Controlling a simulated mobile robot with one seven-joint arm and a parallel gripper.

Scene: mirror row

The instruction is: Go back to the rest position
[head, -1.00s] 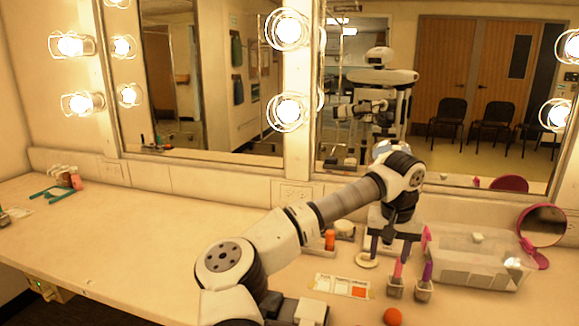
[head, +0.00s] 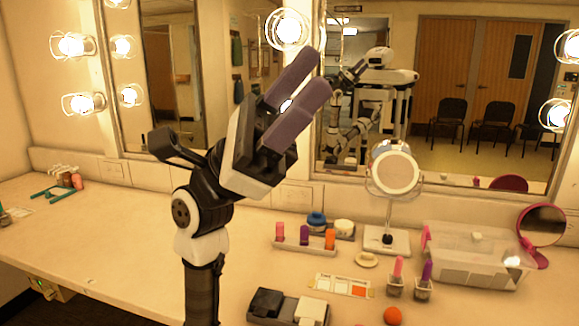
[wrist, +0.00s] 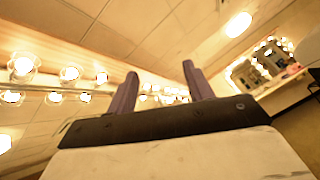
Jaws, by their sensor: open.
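My gripper (head: 308,88) is raised above the counter in the head view, in front of the mirror frame, with its fingers pointing up and to the right. The two purple-grey fingers stand apart with nothing between them. In the wrist view my gripper (wrist: 160,88) is also open and empty, facing the ceiling and the row of bulbs. My arm rises from the bottom of the head view, and its base is out of frame.
A round standing mirror (head: 396,173) is upright on the counter (head: 110,240). The left counter is mostly clear.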

